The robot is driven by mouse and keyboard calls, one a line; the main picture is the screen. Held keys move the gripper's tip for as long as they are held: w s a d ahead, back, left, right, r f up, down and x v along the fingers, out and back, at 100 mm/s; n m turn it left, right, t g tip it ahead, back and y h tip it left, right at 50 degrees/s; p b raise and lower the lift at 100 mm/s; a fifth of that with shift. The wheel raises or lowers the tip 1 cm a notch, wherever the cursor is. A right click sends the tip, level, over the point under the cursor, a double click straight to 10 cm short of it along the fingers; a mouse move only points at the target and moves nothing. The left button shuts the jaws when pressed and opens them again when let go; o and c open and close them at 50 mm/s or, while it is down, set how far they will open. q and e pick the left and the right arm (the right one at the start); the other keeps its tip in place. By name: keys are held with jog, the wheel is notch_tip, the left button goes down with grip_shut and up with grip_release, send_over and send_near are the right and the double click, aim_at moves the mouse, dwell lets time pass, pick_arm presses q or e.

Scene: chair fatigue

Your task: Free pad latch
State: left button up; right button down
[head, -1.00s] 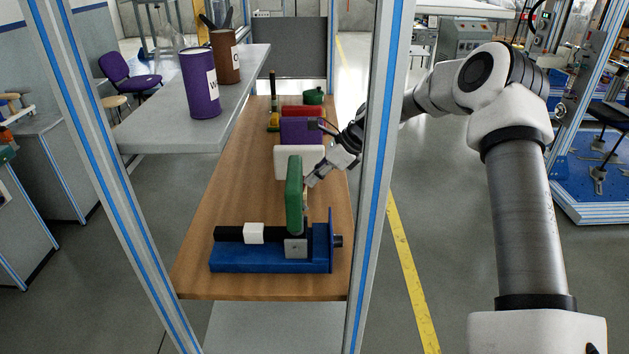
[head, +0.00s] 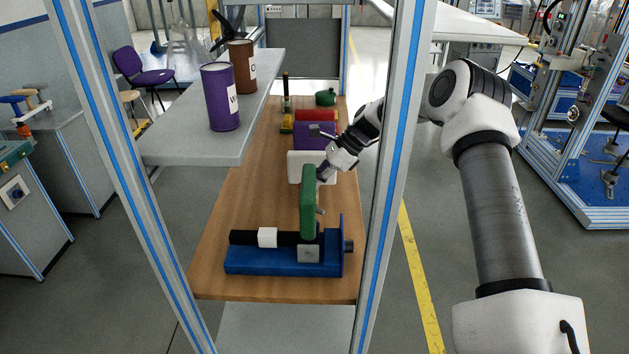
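A blue fixture (head: 285,268) lies at the near end of the wooden bench, with a black bar (head: 245,237), a white block (head: 267,237) and a grey metal block (head: 308,253). A green pad (head: 308,203) stands upright on it. A small light latch-like piece (head: 321,211) sticks out on the pad's right side; its exact state is too small to tell. My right gripper (head: 323,172) is just behind and right of the pad's top, pointing down-left. Contact with the pad cannot be judged, nor can its finger opening. My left gripper is not in view.
A white pad (head: 300,167), a purple block (head: 311,138) and a red block (head: 318,114) stand farther back on the bench (head: 230,215). A grey shelf (head: 190,150) with purple (head: 221,98) and brown (head: 243,67) canisters overhangs the left. Frame posts (head: 391,150) flank the bench.

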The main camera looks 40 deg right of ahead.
jog(key=shift+d+r, duration=0.1)
jog(key=s+d+r, duration=0.1)
jog(key=s+d, duration=0.2)
jog(key=d, duration=0.3)
jog(key=s+d+r, duration=0.2)
jog(key=s+d, duration=0.2)
jog(key=d, duration=0.3)
jog(key=shift+s+r, duration=0.25)
jog(key=shift+r, duration=0.05)
jog(key=shift+d, duration=0.1)
